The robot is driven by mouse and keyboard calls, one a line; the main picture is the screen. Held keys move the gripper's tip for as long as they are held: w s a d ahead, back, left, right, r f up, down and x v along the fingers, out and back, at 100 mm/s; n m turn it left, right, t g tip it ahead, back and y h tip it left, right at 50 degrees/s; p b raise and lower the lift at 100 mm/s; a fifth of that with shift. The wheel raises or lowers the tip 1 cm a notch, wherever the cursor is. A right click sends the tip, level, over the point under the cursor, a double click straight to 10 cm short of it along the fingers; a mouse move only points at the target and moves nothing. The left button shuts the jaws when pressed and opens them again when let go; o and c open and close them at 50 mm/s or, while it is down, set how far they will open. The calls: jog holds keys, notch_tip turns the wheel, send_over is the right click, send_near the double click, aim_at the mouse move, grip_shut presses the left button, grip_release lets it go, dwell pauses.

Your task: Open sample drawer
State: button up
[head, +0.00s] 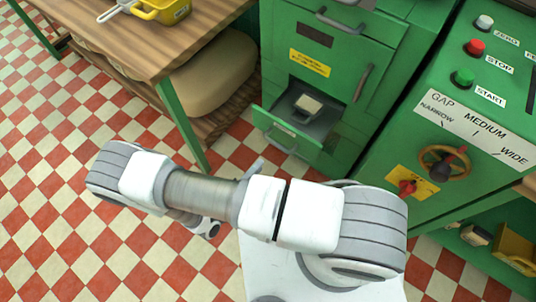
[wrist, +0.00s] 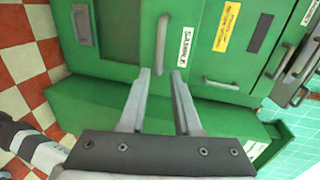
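The sample drawer (head: 279,130) is low in the green cabinet, below the yellow label. In the head view it stands partly out, with its inside visible and a small pale metal box (head: 307,105) in it. Its front has a white label and a grey bar handle (head: 283,147). In the wrist view, which is turned sideways, the handle (wrist: 162,45) is ahead of my gripper (wrist: 161,72), beside the white label (wrist: 183,46). My gripper is open, its fingers on either side of the handle's line with gaps. I cannot tell whether they reach it. In the head view my arm hides the gripper.
A wooden table (head: 130,45) with a yellow container (head: 165,10) stands at the left, a sack (head: 215,75) beneath it. A green control panel (head: 460,110) with buttons and a gap wheel (head: 443,162) is at the right. The checkered floor (head: 60,200) is open at left.

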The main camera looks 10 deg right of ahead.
jog(key=shift+v, duration=2.3)
jog(key=w+d+r+m+g+y, duration=0.1)
jog(key=w+d+r+m+g, duration=0.3)
jog(key=r+m, duration=0.85)
jog(key=w+d+r+m+g+y, duration=0.1)
jog(key=w+r+m+g+y, duration=0.1)
jog(key=r+m+g, duration=0.8)
jog(key=s+d+r+m+t+y, duration=0.3)
jog(key=r+m, duration=0.5)
jog(key=s+d+r+m+t+y, duration=0.2)
jog(key=s+d+r+m+t, duration=0.1)
jog(key=r+m, duration=0.45)
jog(key=s+d+r+m+t+y, duration=0.3)
jog(key=d+r+m, duration=0.1)
jog(key=r+m, duration=0.4)
notch_tip(320, 180, up, 14)
jog(key=n+p, duration=0.1)
jog(key=p, duration=1.2)
jog(key=shift+a+f, duration=0.2)
jog(key=shift+f, duration=0.05)
